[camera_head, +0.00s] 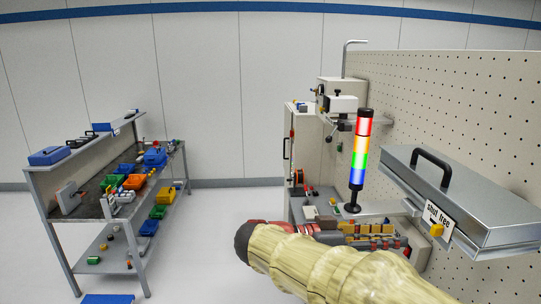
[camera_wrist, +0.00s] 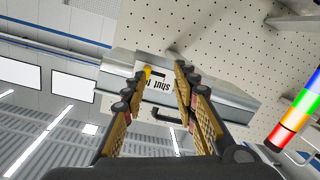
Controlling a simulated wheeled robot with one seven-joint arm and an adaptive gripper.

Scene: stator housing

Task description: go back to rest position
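My gripper (camera_wrist: 160,72) shows in the wrist view with its two yellow-and-black fingers apart and nothing between them. A grey metal case (camera_wrist: 225,92) with a white "shut" label lies beyond the fingertips, apart from them as far as I can tell. In the head view my cream-covered arm crosses the bottom centre, and I cannot make out the gripper there. The metal case (camera_head: 470,200) is at the right of the head view, with a dark handle and a yellow latch. No stator housing can be made out.
A perforated panel (camera_head: 450,90) rises behind the case. A shelf table (camera_head: 60,180) with coloured bins stands at the left. The floor (camera_head: 205,235) between them is clear.

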